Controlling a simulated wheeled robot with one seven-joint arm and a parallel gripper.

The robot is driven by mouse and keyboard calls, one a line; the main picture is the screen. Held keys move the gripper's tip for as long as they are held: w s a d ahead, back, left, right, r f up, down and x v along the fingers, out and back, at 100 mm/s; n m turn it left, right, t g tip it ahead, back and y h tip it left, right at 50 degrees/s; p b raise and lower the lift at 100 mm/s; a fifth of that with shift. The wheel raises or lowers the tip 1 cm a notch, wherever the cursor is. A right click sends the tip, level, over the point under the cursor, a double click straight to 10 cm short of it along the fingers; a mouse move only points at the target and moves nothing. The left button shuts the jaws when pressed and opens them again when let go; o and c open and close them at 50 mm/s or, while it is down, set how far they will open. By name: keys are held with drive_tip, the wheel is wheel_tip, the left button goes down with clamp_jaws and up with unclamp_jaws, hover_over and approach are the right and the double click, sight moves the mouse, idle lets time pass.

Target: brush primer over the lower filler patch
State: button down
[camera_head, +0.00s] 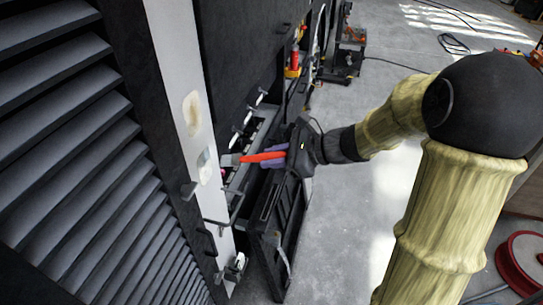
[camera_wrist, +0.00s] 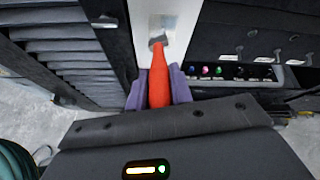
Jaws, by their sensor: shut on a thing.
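In the head view a white strip (camera_head: 178,60) runs down the dark vehicle side. It carries an upper beige filler patch (camera_head: 192,113) and a lower, paler filler patch (camera_head: 205,165). My gripper (camera_head: 274,156) is shut on a brush with an orange-red handle (camera_head: 262,157). The brush's grey head (camera_head: 230,160) points left, just right of the lower patch; I cannot tell whether it touches. In the wrist view the brush handle (camera_wrist: 160,82) stands between my purple fingers (camera_wrist: 158,90), its head over the white strip, and the head hides part of the patch.
Dark louvres (camera_head: 75,130) lie left of the strip. Small handles stick out near the strip's lower part.

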drive_tip(key=shift+s+d, duration=0.3)
drive_tip(key=shift+d, duration=0.45)
drive_tip(key=shift+s+d, duration=0.25)
drive_tip(key=shift+d, duration=0.45)
drive_tip(key=shift+f, duration=0.1)
idle(0.5)
drive_tip(key=w+a+f+g+h+b, duration=0.1)
drive_tip(key=w+f+h, duration=0.1)
drive_tip(key=f, duration=0.5)
drive_tip(key=shift+w+a+f+h, duration=0.2)
drive_tip(key=shift+w+a+h, duration=0.15)
drive_tip(key=shift+w, duration=0.55)
drive_tip(key=shift+a, duration=0.1)
